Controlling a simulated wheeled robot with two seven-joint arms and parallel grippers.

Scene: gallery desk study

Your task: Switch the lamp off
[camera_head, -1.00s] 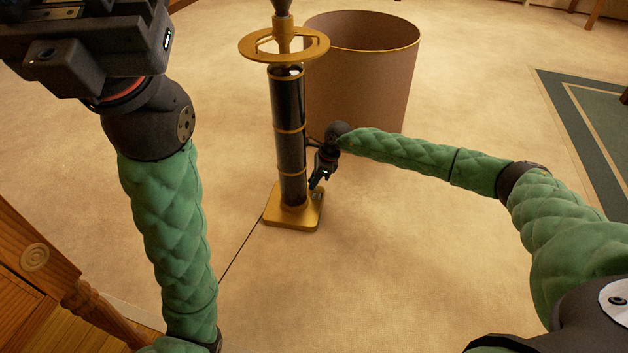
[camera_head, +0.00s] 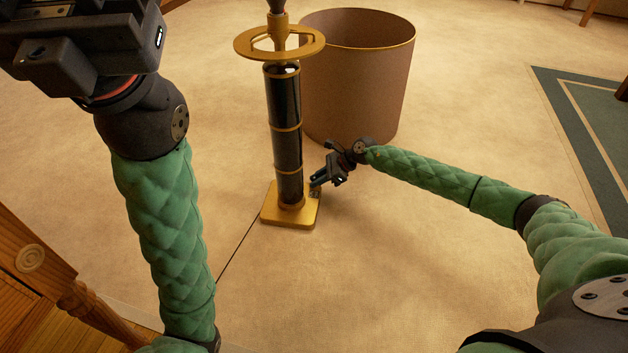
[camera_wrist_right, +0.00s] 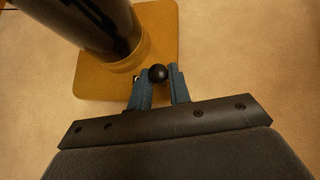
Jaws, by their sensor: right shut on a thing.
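The lamp (camera_head: 287,130) stands upright on the carpet, with a glossy black column, gold bands, a gold ring near the top and a square gold base (camera_head: 272,212). Its top is cut off by the head view. In the right wrist view, a small round black knob (camera_wrist_right: 158,73) sits over the gold base (camera_wrist_right: 95,83), beside the column. My right gripper (camera_head: 316,183) is low at the right side of the base. Its blue fingers (camera_wrist_right: 159,80) are shut on the knob, one on each side. My left gripper's body (camera_head: 85,50) is at the upper left; its fingertips are not clearly visible.
A large brown open-topped drum (camera_head: 357,90) with a gold rim stands behind the lamp, near my right wrist. A dark cord (camera_head: 238,252) runs from the base toward the lower left. Wooden furniture (camera_head: 35,265) is at the left.

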